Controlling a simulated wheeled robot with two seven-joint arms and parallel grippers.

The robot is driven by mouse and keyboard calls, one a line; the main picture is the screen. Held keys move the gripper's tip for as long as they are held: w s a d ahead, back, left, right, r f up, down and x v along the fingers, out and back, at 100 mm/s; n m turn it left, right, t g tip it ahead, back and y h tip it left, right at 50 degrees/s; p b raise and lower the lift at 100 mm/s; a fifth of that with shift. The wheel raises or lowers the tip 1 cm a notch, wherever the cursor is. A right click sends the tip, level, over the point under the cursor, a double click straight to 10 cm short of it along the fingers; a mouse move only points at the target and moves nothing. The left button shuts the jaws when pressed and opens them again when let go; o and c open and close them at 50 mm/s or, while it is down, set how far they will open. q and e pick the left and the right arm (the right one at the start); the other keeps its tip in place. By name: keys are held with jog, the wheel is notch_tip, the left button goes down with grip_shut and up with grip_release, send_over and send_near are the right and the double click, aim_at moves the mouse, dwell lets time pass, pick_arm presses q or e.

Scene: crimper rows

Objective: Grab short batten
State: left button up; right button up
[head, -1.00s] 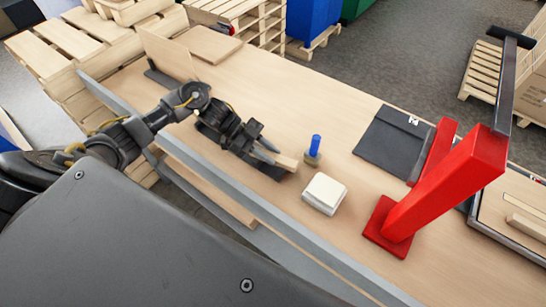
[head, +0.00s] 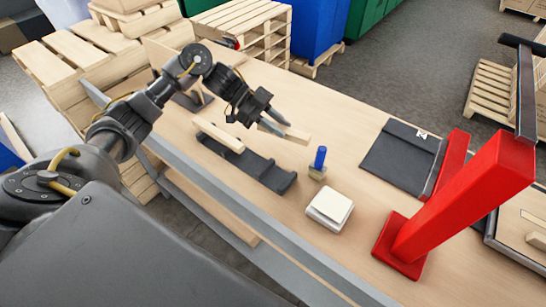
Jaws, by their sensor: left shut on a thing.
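My left gripper (head: 274,124) is shut on a short pale wooden batten (head: 294,134), which sticks out to the right of the fingers. It holds the batten above the bench, behind a dark holder (head: 268,174). Another pale batten (head: 218,136) rests at the left end of that holder. The fingers hide part of the held batten. My right gripper is not in view.
A blue-handled tool on a small block (head: 318,165), a white box (head: 330,209), a dark folder (head: 400,158) and a red crimper press (head: 460,200) stand on the wooden bench (head: 340,110). Pallets (head: 75,80) stand at the left.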

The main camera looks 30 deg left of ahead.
pick_arm(q)
jog(key=w+a+r+b, duration=0.1)
jog(key=w+r+b, duration=0.1)
jog(key=w, duration=0.5)
jog(key=shift+w+a+r, duration=0.35)
jog(key=shift+r, duration=0.3)
